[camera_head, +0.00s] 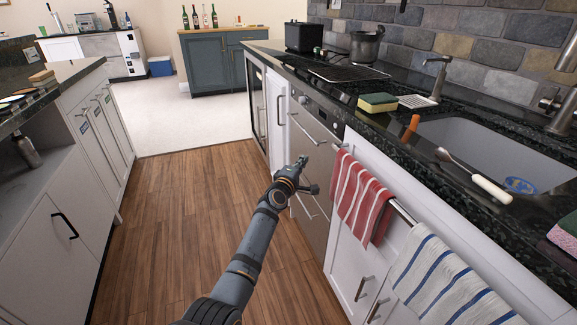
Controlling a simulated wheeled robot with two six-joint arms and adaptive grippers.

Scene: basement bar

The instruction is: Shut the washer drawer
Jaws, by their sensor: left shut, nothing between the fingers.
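The washer (319,165) is a steel-fronted unit with bar handles, built in under the dark counter in the head view. Its upper drawer front (315,125) carries a control strip on top. My left gripper (301,161) is shut and empty in front of the washer, hiding part of its lower front and handles. I cannot tell whether it touches the front, or how far any drawer stands out. My right gripper is not in view.
A red striped towel (362,195) and a white-blue towel (437,280) hang on a rail right of the washer. White cabinets (60,235) line the left side. The wooden floor (185,210) between is clear. A sponge (378,102) and sink (470,150) are on the counter.

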